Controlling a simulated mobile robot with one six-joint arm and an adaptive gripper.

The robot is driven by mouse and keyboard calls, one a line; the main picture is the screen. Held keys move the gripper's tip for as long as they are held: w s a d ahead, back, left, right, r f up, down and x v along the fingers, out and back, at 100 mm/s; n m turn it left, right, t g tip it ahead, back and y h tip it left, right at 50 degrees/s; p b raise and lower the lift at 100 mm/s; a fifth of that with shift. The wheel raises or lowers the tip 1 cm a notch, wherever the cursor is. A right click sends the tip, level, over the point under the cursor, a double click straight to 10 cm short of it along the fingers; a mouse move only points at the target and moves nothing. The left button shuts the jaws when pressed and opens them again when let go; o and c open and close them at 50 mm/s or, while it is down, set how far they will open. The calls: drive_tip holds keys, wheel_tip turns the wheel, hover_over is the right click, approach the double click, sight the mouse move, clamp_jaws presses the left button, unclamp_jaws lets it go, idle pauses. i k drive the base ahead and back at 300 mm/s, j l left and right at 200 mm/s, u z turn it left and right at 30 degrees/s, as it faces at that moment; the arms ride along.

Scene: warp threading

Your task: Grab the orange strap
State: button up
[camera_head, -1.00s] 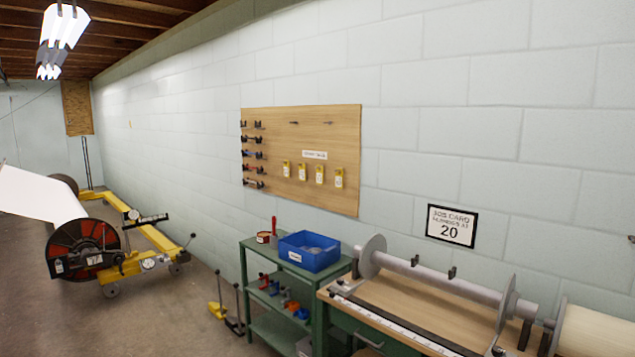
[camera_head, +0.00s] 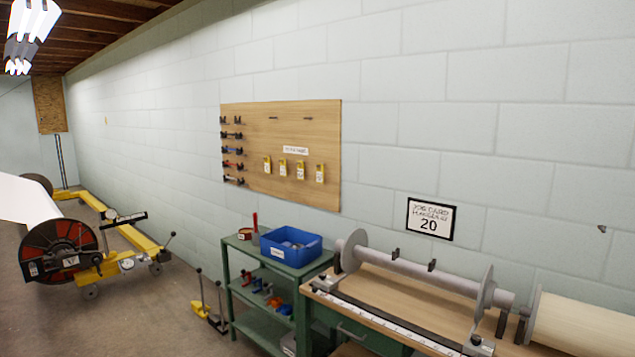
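No orange strap can be made out with certainty. A small orange-red item (camera_head: 274,301) lies on the middle shelf of the green cart, among blue and red items, too small to tell what it is. My gripper is not in view.
The green cart (camera_head: 233,293) carries a blue bin (camera_head: 290,247) on top. A wooden tool board (camera_head: 281,180) hangs above. To its right stands a workbench (camera_head: 460,300) with a roller (camera_head: 425,270). A yellow-framed roll carrier (camera_head: 62,250) stands at left. Floor between carrier and cart is mostly clear.

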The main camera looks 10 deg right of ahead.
sight(276, 303)
drive_tip(key=i+j+u, duration=0.15)
drive_tip(key=i+u, duration=0.15)
drive_tip(key=i, duration=0.15)
drive_tip(key=i+j+u, duration=0.1)
drive_tip(key=i+u, duration=0.2)
drive_tip(key=i, duration=0.15)
drive_tip(key=i+j+u, duration=0.15)
drive_tip(key=i+u, duration=0.15)
drive_tip(key=i, duration=0.7)
drive_tip(key=i+l+u, duration=0.1)
drive_tip(key=i+u, duration=0.2)
drive_tip(key=i, duration=0.65)
drive_tip(key=i+j+z, duration=0.1)
drive_tip(key=i+z, duration=0.3)
drive_tip(key=i+j+z, duration=0.2)
drive_tip(key=i+z, duration=0.2)
drive_tip(key=i+j+z, duration=1.05)
drive_tip(key=z, duration=0.15)
drive_tip(key=i+j+z, duration=0.2)
drive_tip(key=j+z, duration=0.2)
drive_tip(key=i+j+z, duration=0.15)
drive_tip(key=j+z, duration=0.25)
drive_tip(key=i+j+z, duration=0.1)
drive_tip(key=j+z, duration=0.65)
drive_tip(key=i+j, duration=0.1)
drive_tip(key=i, duration=0.7)
drive_tip(key=j+z, duration=0.05)
